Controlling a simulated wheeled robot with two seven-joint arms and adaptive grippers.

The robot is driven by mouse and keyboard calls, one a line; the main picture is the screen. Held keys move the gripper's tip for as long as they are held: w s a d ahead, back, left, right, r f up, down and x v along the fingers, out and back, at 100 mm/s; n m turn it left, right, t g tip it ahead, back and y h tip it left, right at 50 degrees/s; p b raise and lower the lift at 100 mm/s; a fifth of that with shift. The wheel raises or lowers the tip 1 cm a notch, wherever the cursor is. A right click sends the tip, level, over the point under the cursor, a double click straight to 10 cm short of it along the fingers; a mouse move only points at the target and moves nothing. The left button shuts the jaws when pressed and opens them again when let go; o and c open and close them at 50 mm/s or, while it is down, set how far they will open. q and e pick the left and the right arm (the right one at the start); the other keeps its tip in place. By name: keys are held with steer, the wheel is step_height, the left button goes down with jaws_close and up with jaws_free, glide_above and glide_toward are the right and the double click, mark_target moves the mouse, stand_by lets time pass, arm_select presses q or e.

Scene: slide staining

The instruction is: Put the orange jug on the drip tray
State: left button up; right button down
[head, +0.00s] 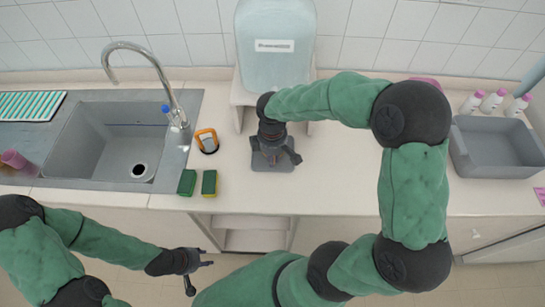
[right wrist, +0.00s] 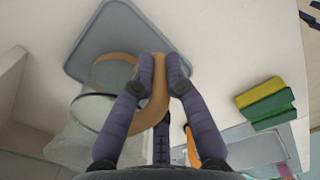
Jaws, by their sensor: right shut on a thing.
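The jug (right wrist: 108,76) has a clear body and a tan-orange handle (right wrist: 128,112), seen in the right wrist view. My right gripper (right wrist: 164,78) is shut on that handle. The grey-blue drip tray (right wrist: 112,20) lies on the counter behind the jug in this view, and the jug overlaps it. I cannot tell whether the jug touches the tray. In the head view my right gripper (head: 273,148) is above the drip tray (head: 272,166), in front of the dispenser, and hides most of the jug. My left gripper (head: 196,268) is open and empty, low in front of the counter.
A large clear dispenser (head: 275,55) stands on a white stand behind the tray. Left are an orange-rimmed item (head: 207,140), two green-yellow sponges (head: 209,183) and a sink (head: 105,145). A grey basin (head: 490,150) is at the right. The counter right of the tray is clear.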

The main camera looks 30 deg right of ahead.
steer(key=c, duration=1.3)
jaws_free()
steer(key=shift+f, duration=0.1)
steer(key=shift+o, duration=0.2)
steer(key=shift+r, duration=0.3)
step_height(320, 180, up, 12)
steer(key=p, duration=0.2)
steer(key=shift+f+p, duration=0.1)
steer(key=shift+p, duration=0.2)
